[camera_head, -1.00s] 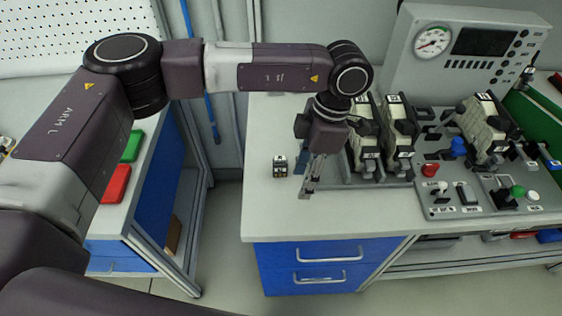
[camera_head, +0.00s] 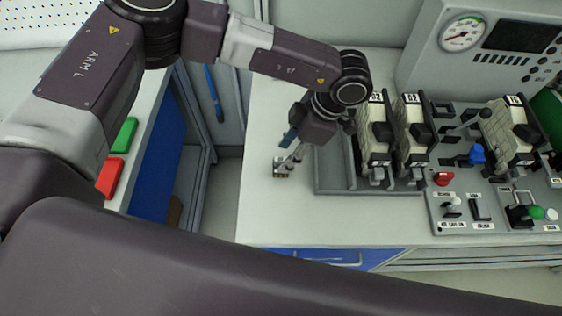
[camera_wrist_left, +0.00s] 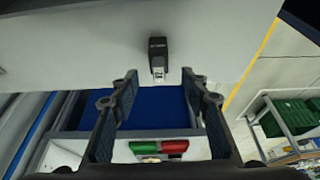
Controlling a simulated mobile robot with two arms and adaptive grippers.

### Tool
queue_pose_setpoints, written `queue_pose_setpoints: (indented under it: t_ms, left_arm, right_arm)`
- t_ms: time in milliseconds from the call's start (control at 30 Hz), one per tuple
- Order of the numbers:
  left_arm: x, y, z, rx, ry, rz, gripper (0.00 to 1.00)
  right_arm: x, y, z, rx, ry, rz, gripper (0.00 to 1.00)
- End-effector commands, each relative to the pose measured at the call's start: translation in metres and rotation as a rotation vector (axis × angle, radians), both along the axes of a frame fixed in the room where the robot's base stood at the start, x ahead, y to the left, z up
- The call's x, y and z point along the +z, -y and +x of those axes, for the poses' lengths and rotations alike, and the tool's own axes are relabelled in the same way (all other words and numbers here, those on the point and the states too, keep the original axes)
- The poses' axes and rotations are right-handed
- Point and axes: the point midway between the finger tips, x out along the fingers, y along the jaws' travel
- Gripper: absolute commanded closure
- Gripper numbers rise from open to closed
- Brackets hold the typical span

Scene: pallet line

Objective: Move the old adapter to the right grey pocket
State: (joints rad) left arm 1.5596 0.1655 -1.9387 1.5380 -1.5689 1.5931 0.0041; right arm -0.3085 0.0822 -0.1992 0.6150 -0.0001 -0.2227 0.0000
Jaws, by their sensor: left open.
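A small dark block with a pale labelled end, which looks like the adapter, stands on the grey-white bench top left of the grey tray (camera_head: 330,190). In the left wrist view the block (camera_wrist_left: 157,57) lies ahead, centred between my finger lines. My left gripper (camera_wrist_left: 158,80) is open, with nothing between its pads. In the head view its fingertips (camera_head: 286,160) are at the block and partly cover it. I cannot tell whether they touch. I cannot make out which spot is the right grey pocket. My right gripper is not in view.
Beige-and-black units (camera_head: 375,130) stand in the tray, close right of my gripper. A control panel (camera_head: 465,212) with levers and knobs lies further right, a gauge box (camera_head: 480,60) behind. The bench front left is clear.

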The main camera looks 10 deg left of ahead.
Motion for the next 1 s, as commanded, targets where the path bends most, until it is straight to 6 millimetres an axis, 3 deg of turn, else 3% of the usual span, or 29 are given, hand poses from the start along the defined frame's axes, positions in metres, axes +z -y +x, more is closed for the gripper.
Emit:
queue_pose_setpoints:
  t_ms: [133, 300, 433, 567, 933, 1000]
  left_arm:
    - [-0.015, -0.008, -0.004, 0.001, -0.003, 0.001, 0.58]
    - [-0.034, -0.014, -0.004, 0.0, -0.001, 0.001, 0.58]
    - [-0.037, -0.015, -0.004, 0.0, -0.001, 0.001, 0.58]
    - [-0.037, -0.015, -0.004, 0.0, -0.001, 0.001, 0.59]
    - [-0.037, -0.015, -0.004, 0.001, -0.001, 0.0, 1.0]
    - [-0.036, -0.015, -0.004, 0.001, 0.0, 0.0, 1.0]
  right_arm:
    - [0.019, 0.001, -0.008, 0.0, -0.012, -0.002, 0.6]
    - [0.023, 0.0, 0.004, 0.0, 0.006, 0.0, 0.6]
    - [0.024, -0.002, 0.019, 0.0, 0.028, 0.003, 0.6]
    - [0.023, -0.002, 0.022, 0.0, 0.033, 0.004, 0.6]
    - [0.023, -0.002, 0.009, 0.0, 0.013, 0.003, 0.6]
    - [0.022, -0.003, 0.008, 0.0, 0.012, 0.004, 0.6]
